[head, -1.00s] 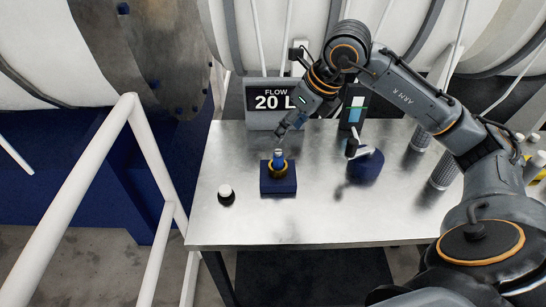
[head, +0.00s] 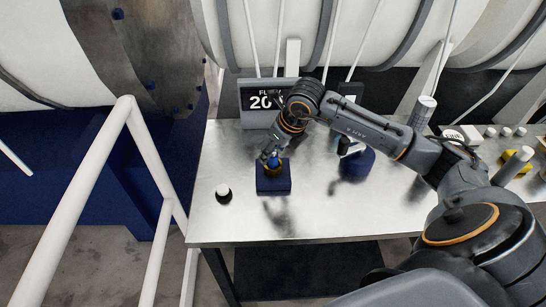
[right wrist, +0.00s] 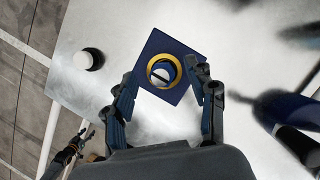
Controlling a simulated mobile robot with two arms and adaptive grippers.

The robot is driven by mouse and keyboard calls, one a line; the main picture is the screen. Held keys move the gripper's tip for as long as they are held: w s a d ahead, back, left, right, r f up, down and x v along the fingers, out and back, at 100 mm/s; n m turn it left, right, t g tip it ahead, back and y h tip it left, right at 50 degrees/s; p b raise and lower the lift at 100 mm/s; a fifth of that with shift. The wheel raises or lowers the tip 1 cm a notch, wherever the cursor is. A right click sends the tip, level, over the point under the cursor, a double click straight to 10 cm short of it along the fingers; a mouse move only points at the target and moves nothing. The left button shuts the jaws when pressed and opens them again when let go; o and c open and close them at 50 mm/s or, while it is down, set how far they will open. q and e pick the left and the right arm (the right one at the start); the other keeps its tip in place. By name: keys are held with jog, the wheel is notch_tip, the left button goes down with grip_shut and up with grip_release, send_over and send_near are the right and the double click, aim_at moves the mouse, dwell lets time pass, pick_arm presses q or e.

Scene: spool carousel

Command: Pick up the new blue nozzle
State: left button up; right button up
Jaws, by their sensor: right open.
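The blue nozzle (head: 273,161) stands upright in a dark blue block (head: 273,183) with a yellow ring around it, on the metal table. In the right wrist view, the nozzle (right wrist: 162,74) shows end-on inside the yellow ring, with a pale slotted middle. My right gripper (head: 268,157) is at the nozzle in the head view and hides part of it. In the right wrist view, my right gripper (right wrist: 166,82) is open, with a finger on either side of the nozzle. What looks like my left gripper (right wrist: 81,136) shows small at lower left, its jaws unclear.
A black-and-white knob (head: 223,193) stands left of the block. A round dark blue stand (head: 357,165) with a pale-headed piece is to the right. A flow display (head: 262,101) stands behind, partly hidden. White railings (head: 152,160) rise beside the table's left edge. The front of the table is clear.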

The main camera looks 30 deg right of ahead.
jog(key=shift+x, duration=0.75)
grip_shut()
jog(key=shift+r, duration=0.15)
